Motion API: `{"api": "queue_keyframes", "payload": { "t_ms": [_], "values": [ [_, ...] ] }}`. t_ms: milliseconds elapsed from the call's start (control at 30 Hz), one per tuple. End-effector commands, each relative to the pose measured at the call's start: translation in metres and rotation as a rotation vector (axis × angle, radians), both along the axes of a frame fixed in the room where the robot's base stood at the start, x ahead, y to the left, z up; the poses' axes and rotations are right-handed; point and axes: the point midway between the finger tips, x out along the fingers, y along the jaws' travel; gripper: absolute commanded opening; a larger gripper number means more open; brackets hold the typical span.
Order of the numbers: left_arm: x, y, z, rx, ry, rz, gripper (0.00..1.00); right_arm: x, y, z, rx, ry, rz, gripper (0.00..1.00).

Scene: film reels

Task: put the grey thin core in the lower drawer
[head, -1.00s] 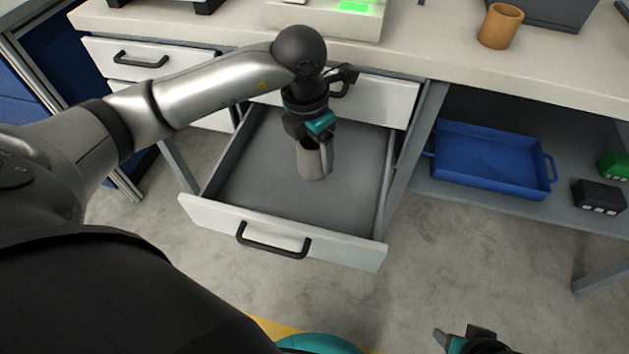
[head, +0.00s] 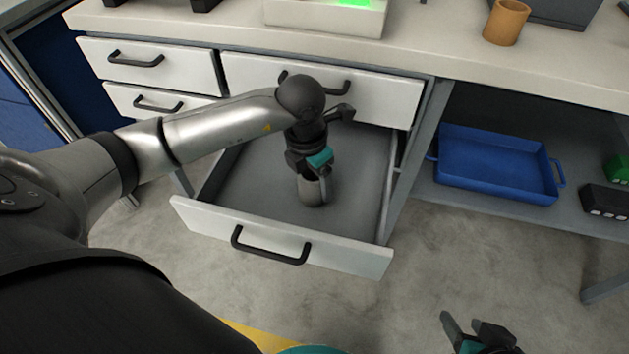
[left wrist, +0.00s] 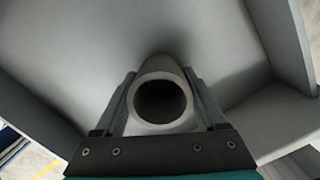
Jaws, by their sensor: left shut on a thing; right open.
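The grey thin core (head: 312,190) is a small hollow cylinder, held upright inside the open lower drawer (head: 268,201). My left gripper (head: 316,176) is shut on the core from above. In the left wrist view the core's round open end (left wrist: 162,100) sits between the two fingers, over the drawer's grey floor (left wrist: 90,60). I cannot tell whether its lower end touches the floor. My right gripper (head: 470,335) is open and empty at the bottom right of the head view, over the concrete floor.
The upper drawer (head: 385,97) above is closed. An orange-brown core (head: 506,22) stands on the worktop. A blue tray (head: 495,190) lies on the shelf to the right, near a dark block (head: 606,198) and a green one (head: 619,168). The drawer floor around the core is clear.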

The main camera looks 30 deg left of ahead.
Motion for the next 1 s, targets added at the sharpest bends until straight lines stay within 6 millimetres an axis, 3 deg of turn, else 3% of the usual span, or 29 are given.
{"api": "queue_keyframes", "payload": {
  "t_ms": [467,500,700,1000],
  "values": [
    [0.0002,0.0000,-0.0040,0.000,0.000,0.000,0.18,0.0041,0.0053,-0.0014,0.016,-0.035,0.007,0.50],
    [0.0001,0.0001,-0.0037,0.000,0.000,0.000,0.76,0.0046,0.0060,-0.0009,0.018,-0.039,0.009,0.50],
    [0.0002,0.0002,-0.0034,0.001,0.000,0.000,0.99,0.0044,0.0061,-0.0006,0.018,-0.038,0.008,0.50],
    [0.0002,0.0002,-0.0027,0.001,0.000,0.000,1.00,0.0034,0.0057,-0.0009,0.016,-0.032,0.008,0.50]
  ]
}}
